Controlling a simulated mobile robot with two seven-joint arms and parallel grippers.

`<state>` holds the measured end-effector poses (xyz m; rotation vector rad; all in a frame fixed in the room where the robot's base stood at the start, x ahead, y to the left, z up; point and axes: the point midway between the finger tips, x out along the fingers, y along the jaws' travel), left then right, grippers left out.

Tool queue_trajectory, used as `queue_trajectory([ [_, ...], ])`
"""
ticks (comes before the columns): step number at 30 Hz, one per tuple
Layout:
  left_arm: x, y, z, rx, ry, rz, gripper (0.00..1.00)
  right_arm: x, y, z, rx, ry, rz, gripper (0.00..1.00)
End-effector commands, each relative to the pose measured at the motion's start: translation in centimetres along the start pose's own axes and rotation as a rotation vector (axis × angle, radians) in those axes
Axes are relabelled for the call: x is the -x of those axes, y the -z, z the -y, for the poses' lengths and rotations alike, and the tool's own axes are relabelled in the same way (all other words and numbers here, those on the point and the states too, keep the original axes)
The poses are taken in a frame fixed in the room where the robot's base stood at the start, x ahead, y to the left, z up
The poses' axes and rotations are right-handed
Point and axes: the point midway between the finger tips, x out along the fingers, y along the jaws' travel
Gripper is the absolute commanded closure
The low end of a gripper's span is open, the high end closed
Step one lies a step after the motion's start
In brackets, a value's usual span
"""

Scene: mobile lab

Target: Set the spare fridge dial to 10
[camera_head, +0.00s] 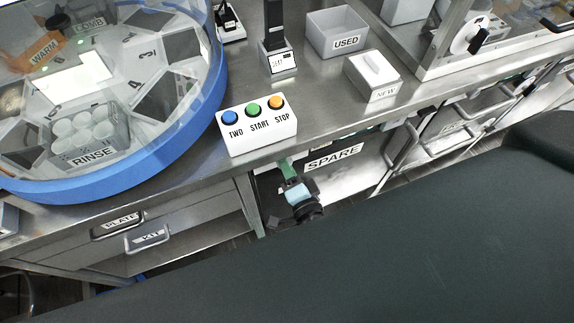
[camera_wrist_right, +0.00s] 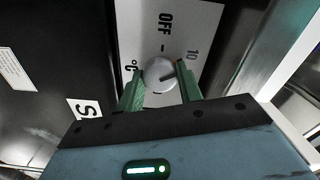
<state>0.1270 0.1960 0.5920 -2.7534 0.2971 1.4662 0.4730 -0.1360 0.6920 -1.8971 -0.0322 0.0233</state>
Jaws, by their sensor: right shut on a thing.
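The spare fridge's dial (camera_wrist_right: 158,84) is a round light-grey knob on a white plate (camera_wrist_right: 205,22). "OFF" is printed above it, "10" at the upper right and a partly hidden mark at the left. A dark pointer line on the knob points to the upper right, roughly toward the 10. My right gripper (camera_wrist_right: 160,70) has its green fingers on both sides of the dial, shut on it. In the head view my right gripper (camera_head: 290,172) is below the counter edge, left of the "SPARE" label (camera_head: 333,157); the dial is hidden there. My left gripper is not in view.
The counter above holds a white box with TWO, START and STOP buttons (camera_head: 258,130), a blue-rimmed round machine (camera_head: 215,110), a "USED" bin (camera_head: 337,42) and a "NEW" box (camera_head: 372,75). Drawers marked PLATE and KIT (camera_head: 148,238) are at the lower left. My dark arm covers the lower right.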

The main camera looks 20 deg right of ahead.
Motion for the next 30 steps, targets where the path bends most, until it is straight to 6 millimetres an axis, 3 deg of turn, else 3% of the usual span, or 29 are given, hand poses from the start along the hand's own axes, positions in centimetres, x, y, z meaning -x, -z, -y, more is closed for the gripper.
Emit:
queue_trajectory([
  [3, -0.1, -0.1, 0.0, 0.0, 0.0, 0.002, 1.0, 0.0, 0.0, 0.0, 0.0, -0.001, 0.0, 0.87],
  [4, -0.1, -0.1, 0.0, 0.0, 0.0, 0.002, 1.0, 0.0, 0.0, 0.0, 0.0, -0.001, 0.0, 0.6],
  [8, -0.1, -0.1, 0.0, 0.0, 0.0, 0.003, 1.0, 0.0, 0.0, 0.0, 0.001, -0.001, 0.0, 0.43],
  [19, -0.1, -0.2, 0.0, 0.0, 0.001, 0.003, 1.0, 0.5, 0.0, -0.1, 0.001, -0.001, 0.001, 0.43],
  [30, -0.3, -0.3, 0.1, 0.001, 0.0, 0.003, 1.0, 6.0, -0.1, -0.2, 0.001, -0.003, 0.002, 0.43],
])
